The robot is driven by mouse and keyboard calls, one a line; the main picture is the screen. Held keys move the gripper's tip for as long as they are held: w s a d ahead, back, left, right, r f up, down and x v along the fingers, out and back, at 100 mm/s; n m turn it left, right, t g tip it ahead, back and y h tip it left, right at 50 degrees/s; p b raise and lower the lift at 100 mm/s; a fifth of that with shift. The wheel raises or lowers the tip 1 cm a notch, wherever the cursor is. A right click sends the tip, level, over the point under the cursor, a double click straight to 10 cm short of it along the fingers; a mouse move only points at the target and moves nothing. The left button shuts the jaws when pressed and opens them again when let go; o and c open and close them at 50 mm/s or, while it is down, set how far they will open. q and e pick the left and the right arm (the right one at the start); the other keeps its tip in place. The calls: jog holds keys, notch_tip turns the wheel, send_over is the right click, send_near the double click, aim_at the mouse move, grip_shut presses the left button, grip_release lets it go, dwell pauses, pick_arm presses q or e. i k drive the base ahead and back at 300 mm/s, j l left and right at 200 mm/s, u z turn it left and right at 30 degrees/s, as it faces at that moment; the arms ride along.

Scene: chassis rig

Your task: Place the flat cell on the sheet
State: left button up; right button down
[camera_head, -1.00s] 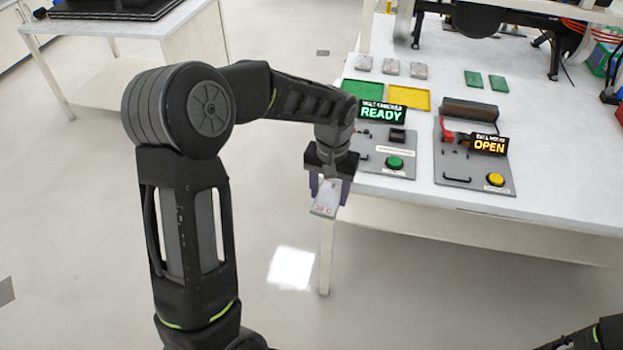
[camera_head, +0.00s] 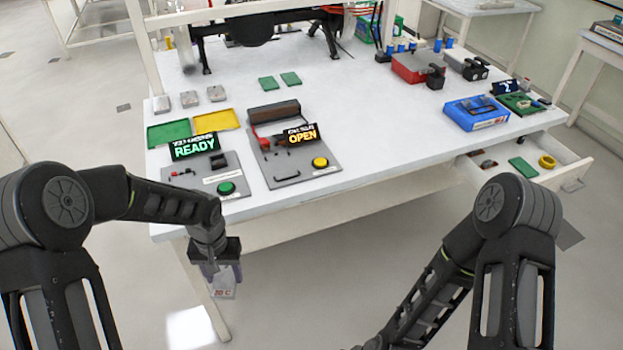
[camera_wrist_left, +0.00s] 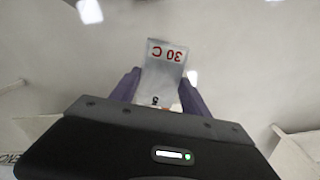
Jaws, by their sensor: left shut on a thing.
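The flat cell (camera_head: 224,286) is a silvery pouch with red marking, hanging below my left gripper (camera_head: 221,272) in front of the table's front edge, over the floor. In the left wrist view the cell (camera_wrist_left: 164,65) reads "30 C" and sits between the purple fingers of the left gripper (camera_wrist_left: 159,92), which is shut on it. On the table's left part lie a flat green rectangle (camera_head: 168,133) and a flat yellow rectangle (camera_head: 216,122), side by side; I cannot tell which is the sheet. My right arm shows at lower right, its gripper out of view.
A panel with a READY sign (camera_head: 195,146) and green button stands at the table's front left. Beside it is a panel with an OPEN sign (camera_head: 301,134). Small grey blocks (camera_head: 189,99) lie behind the rectangles. A blue box (camera_head: 476,113) and an open drawer (camera_head: 540,165) are at right.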

aim_at(523, 166)
jog(key=z, duration=2.45)
jog(key=i, duration=3.95)
jog(key=u, duration=1.9)
jog(key=j, duration=0.3)
jog(key=i, duration=0.05)
